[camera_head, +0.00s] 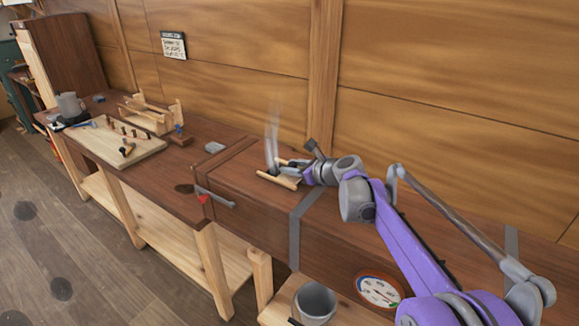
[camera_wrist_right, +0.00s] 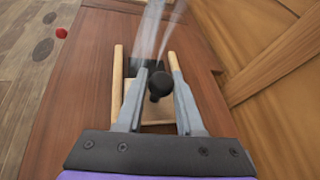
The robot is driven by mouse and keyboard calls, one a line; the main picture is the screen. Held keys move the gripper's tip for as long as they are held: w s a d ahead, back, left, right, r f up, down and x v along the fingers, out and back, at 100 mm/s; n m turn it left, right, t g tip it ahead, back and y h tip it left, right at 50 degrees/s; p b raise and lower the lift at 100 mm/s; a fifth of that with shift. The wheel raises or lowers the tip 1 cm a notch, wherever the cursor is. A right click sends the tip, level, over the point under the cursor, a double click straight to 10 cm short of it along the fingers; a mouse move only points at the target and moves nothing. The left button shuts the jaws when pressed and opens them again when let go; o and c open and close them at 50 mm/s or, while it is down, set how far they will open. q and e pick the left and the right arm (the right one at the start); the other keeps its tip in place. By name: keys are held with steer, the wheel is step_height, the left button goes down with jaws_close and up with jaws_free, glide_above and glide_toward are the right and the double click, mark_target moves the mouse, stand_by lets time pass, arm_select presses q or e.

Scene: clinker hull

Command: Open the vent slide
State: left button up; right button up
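The vent slide is a pale wooden plate (camera_wrist_right: 157,106) with a round black knob (camera_wrist_right: 160,84), lying between two light wooden rails on the brown top. In the head view one of its rails (camera_head: 277,180) shows beside my right gripper (camera_head: 285,166). In the wrist view my right gripper (camera_wrist_right: 159,82) has a finger on each side of the knob, and the knob fills the gap between them. A dark patch, seemingly an opening, shows beyond the plate, and pale steam (camera_wrist_right: 155,30) rises there. My left gripper is out of view.
A plank wall (camera_head: 430,70) stands close behind. Left on the bench are a pegged board (camera_head: 105,148), a wooden rack (camera_head: 150,115) and a grey pot (camera_head: 69,104).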

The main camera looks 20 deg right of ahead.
steer(key=shift+o, duration=0.6)
steer(key=v, duration=1.1)
steer(key=shift+w+b, duration=0.1)
steer(key=shift+b, duration=0.3)
steer(key=shift+f, duration=0.1)
